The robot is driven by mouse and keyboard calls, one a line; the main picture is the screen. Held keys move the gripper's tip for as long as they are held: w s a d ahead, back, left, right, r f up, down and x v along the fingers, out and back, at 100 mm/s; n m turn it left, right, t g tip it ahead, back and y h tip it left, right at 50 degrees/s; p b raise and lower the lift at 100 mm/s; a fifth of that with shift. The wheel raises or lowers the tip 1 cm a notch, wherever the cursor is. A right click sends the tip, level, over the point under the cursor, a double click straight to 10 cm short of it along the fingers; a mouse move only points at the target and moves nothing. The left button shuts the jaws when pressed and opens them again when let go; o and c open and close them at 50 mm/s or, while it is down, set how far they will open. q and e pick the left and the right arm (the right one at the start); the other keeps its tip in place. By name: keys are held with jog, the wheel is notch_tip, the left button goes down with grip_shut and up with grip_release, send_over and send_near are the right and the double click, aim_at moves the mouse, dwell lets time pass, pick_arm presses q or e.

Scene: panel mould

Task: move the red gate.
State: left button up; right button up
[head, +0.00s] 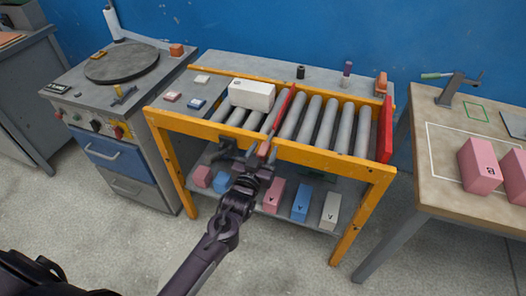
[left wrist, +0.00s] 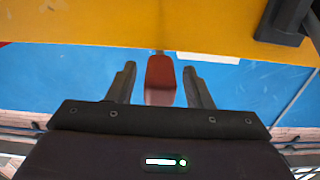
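The red gate (head: 279,112) is a narrow red bar lying across the grey rollers of the yellow-framed conveyor. Its front end reaches the yellow front rail. My left gripper (head: 254,157) is just in front of that rail, at the gate's near end. In the left wrist view, a red piece (left wrist: 160,80), apparently the gate's handle, stands between the two open fingers, with a gap on each side. A white box (head: 252,94) sits on the rollers left of the gate. My right gripper is not in view.
A red end plate (head: 386,129) closes the conveyor's right end; the rollers (head: 326,121) between it and the gate are empty. Several coloured boxes stand on the lower shelf, including a blue one (head: 301,202). A wooden table (head: 440,190) with pink boxes stands at right.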

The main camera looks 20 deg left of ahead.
pick_arm(q)
grip_shut()
notch_tip(320, 180, down, 6)
jog(key=b, duration=0.3)
jog(key=shift+r, duration=0.25)
jog(key=shift+o, duration=0.5)
grip_release()
jog(key=shift+s, duration=0.1)
jog(key=s, duration=0.7)
jog(key=shift+s, duration=0.35)
jog(key=shift+a+f, duration=0.1)
jog(key=shift+a, duration=0.05)
